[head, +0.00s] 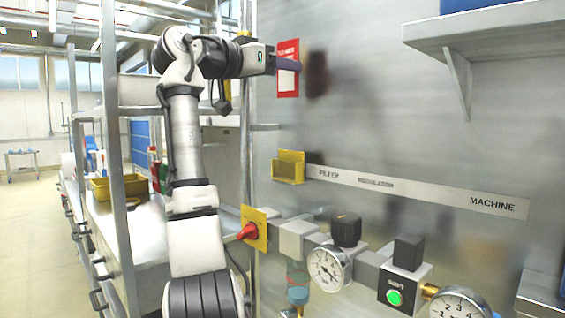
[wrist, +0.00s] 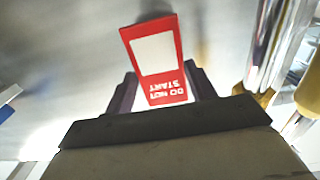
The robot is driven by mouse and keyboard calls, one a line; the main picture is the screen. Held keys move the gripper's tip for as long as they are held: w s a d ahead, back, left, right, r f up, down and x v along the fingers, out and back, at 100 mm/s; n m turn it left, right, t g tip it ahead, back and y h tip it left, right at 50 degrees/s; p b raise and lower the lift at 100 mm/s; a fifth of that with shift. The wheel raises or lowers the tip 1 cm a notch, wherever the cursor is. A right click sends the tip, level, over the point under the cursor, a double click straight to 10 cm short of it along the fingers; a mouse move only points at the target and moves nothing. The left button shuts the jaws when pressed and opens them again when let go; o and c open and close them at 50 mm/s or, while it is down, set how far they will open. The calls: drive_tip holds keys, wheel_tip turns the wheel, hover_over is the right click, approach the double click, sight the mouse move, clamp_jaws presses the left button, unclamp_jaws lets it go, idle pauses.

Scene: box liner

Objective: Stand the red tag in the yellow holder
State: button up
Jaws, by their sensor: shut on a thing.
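The red tag (head: 288,68) has a white panel and shows upright in front of the metal wall in the head view. My gripper (head: 283,64) is shut on it. In the wrist view the red tag (wrist: 154,58) stands out between the two dark fingers of my gripper (wrist: 162,92), its "DO NOT START" lettering upside down. The yellow holder (head: 288,167) is fixed to the wall below the tag and looks empty. The tag is well above the holder and apart from it. A yellow part at the right of the wrist view may be the holder; I cannot tell.
A label strip (head: 420,190) runs right from the holder. Below are a yellow plate with a red knob (head: 249,231), pressure gauges (head: 329,268) and a green button (head: 394,298). A metal shelf (head: 490,28) juts out at upper right. A rack post (head: 112,150) stands left of my arm.

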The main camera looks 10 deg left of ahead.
wheel_tip(320, 180, down, 17)
drive_tip(key=p, duration=0.1)
idle(0.5)
drive_tip(key=shift+f, duration=0.15)
drive_tip(key=o, duration=1)
drive_tip(key=shift+o, duration=0.2)
drive_tip(key=b, duration=0.5)
approach(290, 152)
drive_tip(key=v, duration=0.5)
drive_tip(key=shift+s+a+r, duration=0.2)
drive_tip(key=shift+s, duration=0.1)
